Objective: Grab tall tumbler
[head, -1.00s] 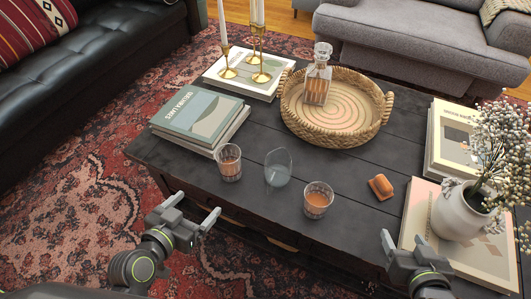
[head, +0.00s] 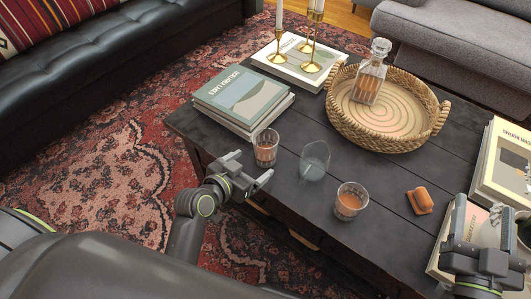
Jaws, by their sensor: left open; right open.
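The tall tumbler seems to be the clear glass (head: 314,163) in the middle of three glasses on the dark table. It stands upright with a slanted-looking rim and a little pale liquid. A glass of amber drink (head: 265,149) stands to its left. Another amber glass (head: 350,203) stands to its right, nearer the front edge. My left gripper (head: 254,170) is open and empty at the table's front left edge, left of the clear glass and just in front of the left amber glass. My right gripper (head: 482,220) is open at the right, over the front books.
A woven tray (head: 335,108) with a decanter (head: 370,75) stands behind the glasses. Stacked books (head: 240,95) lie at left, with brass candlesticks (head: 311,55) behind. An orange block (head: 420,201) lies right of the glasses. More books (head: 503,165) lie at the right.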

